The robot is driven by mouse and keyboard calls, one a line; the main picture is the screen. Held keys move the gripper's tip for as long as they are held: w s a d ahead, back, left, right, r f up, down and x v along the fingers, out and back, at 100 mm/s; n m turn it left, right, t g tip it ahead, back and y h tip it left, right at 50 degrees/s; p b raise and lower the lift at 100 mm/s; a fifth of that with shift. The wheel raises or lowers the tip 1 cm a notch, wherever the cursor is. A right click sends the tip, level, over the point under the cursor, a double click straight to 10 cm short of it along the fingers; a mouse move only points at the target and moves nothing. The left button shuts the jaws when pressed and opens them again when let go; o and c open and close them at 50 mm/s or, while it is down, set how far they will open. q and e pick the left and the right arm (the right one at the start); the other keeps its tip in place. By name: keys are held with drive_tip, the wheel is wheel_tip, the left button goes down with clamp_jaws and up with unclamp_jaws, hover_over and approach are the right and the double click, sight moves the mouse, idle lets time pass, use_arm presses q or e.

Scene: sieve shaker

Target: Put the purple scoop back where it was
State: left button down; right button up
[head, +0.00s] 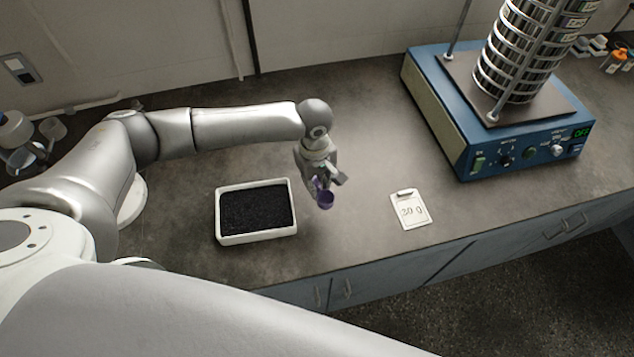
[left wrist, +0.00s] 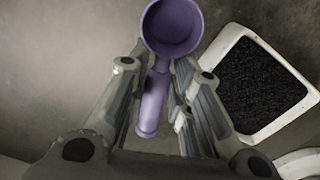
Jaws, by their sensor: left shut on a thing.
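The purple scoop (head: 325,199) is held by my left gripper (head: 321,180) above the bench, just right of the white tray. In the left wrist view the scoop (left wrist: 172,28) shows its round, empty-looking cup at the top, with its handle between the fingers of my left gripper (left wrist: 160,85). The gripper is shut on the handle. A white tray (head: 257,239) filled with black granules lies on the bench left of the gripper. It also shows at the right of the left wrist view (left wrist: 262,137). My right gripper is not in view.
A blue sieve shaker (head: 470,140) with a sieve stack (head: 520,60) stands at the back right. Bare bench (head: 365,130) lies between the gripper and the shaker.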

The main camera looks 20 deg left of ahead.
sight(317, 206)
use_arm(q)
drive_tip(key=shift+f+b, duration=1.9)
drive_tip(key=shift+b, duration=0.15)
drive_tip(key=shift+f, duration=1.95)
drive_tip(key=c, duration=1.2)
unclamp_jaws()
drive_tip(key=shift+c, duration=0.2)
